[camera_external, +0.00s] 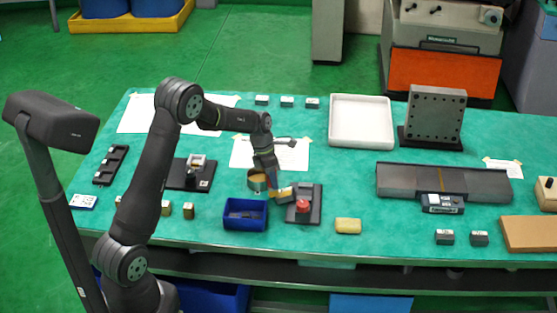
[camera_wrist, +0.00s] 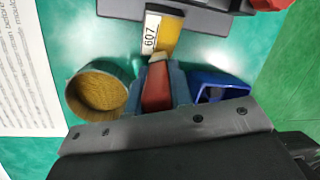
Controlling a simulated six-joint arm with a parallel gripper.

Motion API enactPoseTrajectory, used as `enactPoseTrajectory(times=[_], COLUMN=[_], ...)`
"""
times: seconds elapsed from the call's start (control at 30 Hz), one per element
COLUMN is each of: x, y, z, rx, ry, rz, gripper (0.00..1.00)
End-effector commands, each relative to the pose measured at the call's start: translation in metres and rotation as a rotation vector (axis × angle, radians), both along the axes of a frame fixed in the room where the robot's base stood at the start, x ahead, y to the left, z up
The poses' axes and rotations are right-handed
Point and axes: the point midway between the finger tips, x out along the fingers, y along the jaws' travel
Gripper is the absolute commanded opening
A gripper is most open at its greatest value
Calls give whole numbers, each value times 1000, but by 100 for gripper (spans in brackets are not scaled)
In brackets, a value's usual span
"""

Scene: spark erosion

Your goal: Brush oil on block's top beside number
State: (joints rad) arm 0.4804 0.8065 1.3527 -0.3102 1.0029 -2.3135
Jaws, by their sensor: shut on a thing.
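My gripper (camera_wrist: 160,80) is shut on a brush with a red handle (camera_wrist: 157,90) and a pale tip (camera_wrist: 157,58). Just beyond the tip is a block (camera_wrist: 167,40) with a yellowish top and a white label reading 607 on its left side. The tip is at the block's near edge; I cannot tell whether it touches. A round pot (camera_wrist: 98,92) with a tan inside stands left of the gripper; it also shows in the external view (camera_external: 257,182). In the external view my gripper (camera_external: 272,181) is low beside the pot, and the brush is hard to make out.
A dark fixture (camera_external: 303,216) with a red knob (camera_external: 303,206) is right of my gripper. A blue bin (camera_external: 246,226) stands in front and a yellow sponge-like piece (camera_external: 348,226) lies to the right. A white tray (camera_external: 388,137) is behind. Green table is clear around the yellow piece.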

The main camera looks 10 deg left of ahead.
Motion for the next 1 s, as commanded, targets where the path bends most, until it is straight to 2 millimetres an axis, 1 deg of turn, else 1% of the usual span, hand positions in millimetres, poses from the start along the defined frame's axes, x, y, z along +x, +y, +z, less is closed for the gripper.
enactPoseTrajectory(times=[0.23, 0.37, 0.9, 1.0], x=[0, 0, 0, 0], y=[0, 2, 23, 25], z=[0, 4, 51, 55], rx=[0, 0, 0, 0], ry=[0, 0, 0, 0], rz=[0, 0, 0, 0], gripper=[0, 0, 0, 0])
